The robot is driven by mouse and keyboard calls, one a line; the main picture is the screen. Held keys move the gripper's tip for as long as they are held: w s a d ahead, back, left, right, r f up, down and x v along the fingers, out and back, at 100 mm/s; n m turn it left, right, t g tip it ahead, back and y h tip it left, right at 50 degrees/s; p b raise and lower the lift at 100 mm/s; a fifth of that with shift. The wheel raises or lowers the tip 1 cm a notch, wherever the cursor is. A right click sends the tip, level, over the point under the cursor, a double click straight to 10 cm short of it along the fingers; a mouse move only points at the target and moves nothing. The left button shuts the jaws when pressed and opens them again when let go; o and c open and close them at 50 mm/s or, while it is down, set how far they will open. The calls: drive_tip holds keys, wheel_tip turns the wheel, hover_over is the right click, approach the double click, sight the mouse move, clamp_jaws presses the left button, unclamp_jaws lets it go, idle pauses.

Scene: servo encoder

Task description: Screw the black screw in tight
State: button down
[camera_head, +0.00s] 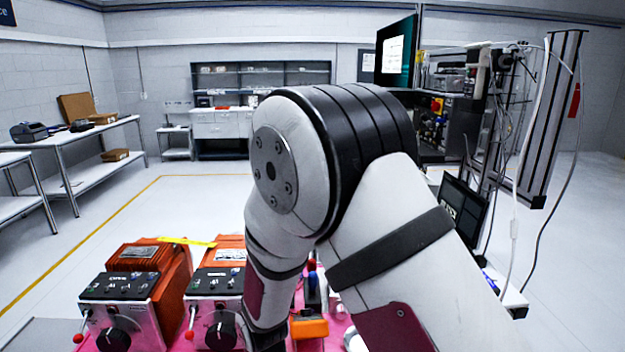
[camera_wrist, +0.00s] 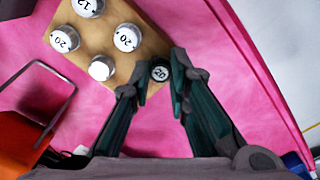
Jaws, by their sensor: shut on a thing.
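In the head view my own arm hides the gripper and the screw.
Several silver round pieces (camera_wrist: 126,38) with white tops stand on the board, close to the left finger. The board lies on a pink surface (camera_wrist: 215,60). An orange object (camera_wrist: 18,135) is at lower left. Orange control boxes (camera_head: 135,285) stand left of my arm.

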drive_tip(key=shift+s+r+p, duration=0.1)
drive_tip(key=shift+r+p, duration=0.75)
drive_tip(key=shift+r, duration=1.5)
